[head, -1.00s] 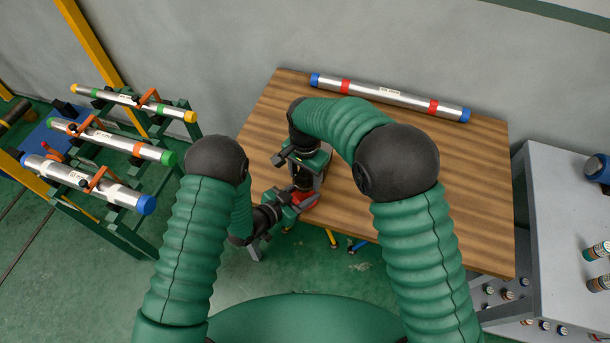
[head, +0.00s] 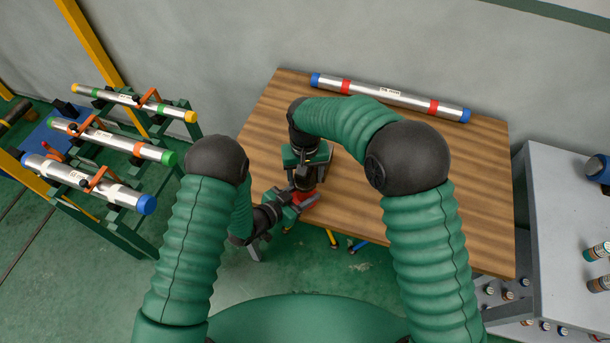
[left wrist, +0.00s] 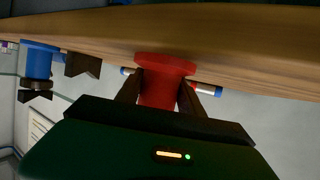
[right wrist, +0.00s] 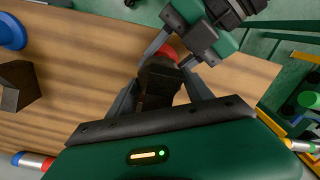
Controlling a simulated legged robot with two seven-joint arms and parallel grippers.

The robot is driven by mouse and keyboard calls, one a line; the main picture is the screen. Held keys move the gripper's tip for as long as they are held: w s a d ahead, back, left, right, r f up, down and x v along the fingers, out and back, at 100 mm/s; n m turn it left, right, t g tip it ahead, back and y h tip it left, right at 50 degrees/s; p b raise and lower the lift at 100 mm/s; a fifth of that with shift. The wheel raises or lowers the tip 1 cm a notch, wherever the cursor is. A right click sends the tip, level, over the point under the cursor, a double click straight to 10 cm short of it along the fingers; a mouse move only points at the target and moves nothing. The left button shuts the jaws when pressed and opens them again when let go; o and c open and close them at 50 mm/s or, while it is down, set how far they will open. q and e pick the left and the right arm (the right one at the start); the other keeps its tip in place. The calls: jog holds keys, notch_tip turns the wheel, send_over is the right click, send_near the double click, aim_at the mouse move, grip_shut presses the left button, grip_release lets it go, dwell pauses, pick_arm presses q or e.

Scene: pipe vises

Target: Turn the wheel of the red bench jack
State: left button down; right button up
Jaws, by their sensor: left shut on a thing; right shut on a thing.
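The red bench jack (head: 307,198) stands at the near left corner of the wooden table, mostly hidden by my grippers in the head view. In the left wrist view its red round body (left wrist: 158,88) sits between the fingers of my left gripper (left wrist: 160,92), which is shut on it from the side. My right gripper (right wrist: 165,85) comes from above and is shut on a dark part (right wrist: 160,80) on top of the jack, which appears to be its wheel. A bit of red (right wrist: 172,50) shows beyond it. The wheel's outline is hidden in the head view.
A silver pipe (head: 390,97) with blue ends lies along the table's back edge. A blue jack (left wrist: 38,62) and a dark block (right wrist: 18,85) also stand on the table. A pipe rack (head: 115,150) is at left, a grey cabinet (head: 560,230) at right.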

jog(key=shift+n, duration=0.3)
jog(key=o, duration=1.4)
jog(key=shift+c, duration=0.2)
notch_tip(320, 180, up, 12)
jog(key=shift+f, duration=0.1)
